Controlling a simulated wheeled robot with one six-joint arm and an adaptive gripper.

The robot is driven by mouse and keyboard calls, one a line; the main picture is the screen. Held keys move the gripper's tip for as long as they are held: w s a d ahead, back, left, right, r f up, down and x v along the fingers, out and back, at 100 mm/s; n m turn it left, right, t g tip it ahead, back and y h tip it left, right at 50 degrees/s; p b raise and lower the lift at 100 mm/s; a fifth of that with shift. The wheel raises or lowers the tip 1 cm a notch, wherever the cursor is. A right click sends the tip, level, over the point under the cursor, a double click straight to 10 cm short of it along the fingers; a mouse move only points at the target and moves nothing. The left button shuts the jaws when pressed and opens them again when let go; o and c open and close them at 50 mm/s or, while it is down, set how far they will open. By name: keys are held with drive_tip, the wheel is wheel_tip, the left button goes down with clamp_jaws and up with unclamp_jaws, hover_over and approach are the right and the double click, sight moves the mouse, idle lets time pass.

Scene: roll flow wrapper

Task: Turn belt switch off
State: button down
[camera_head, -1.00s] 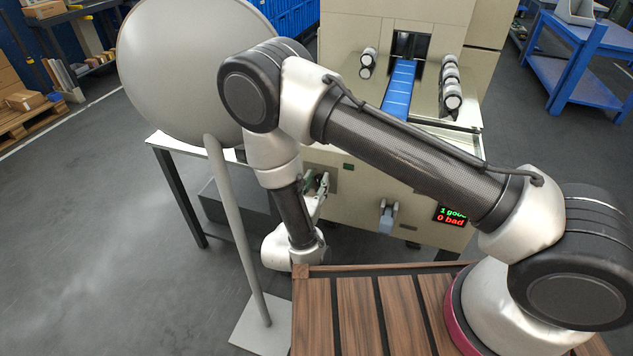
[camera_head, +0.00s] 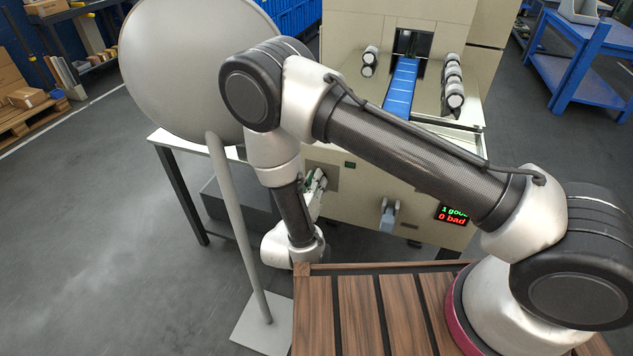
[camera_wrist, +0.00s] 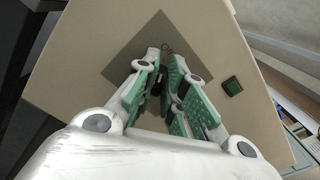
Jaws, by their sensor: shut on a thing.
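The belt switch (camera_wrist: 158,84) is a small dark knob in the wrist view, on a grey square plate (camera_wrist: 150,32) set in the beige machine front. It is mostly hidden between my fingers. My gripper (camera_wrist: 163,76) has its green-padded fingers on both sides of the knob and is shut on it. In the head view my gripper (camera_head: 318,182) reaches the lower left of the machine front, and the knob is hidden there. The knob's turn position cannot be told.
A green button (camera_wrist: 232,86) sits right of the plate. The beige machine (camera_head: 350,205) carries a blue belt (camera_head: 400,88), a lever (camera_head: 388,215) and a counter display (camera_head: 452,214). A large grey disc on a pole (camera_head: 185,70) stands close to my arm.

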drive_tip(key=c, duration=1.5)
unclamp_jaws()
wheel_tip(320, 180, up, 10)
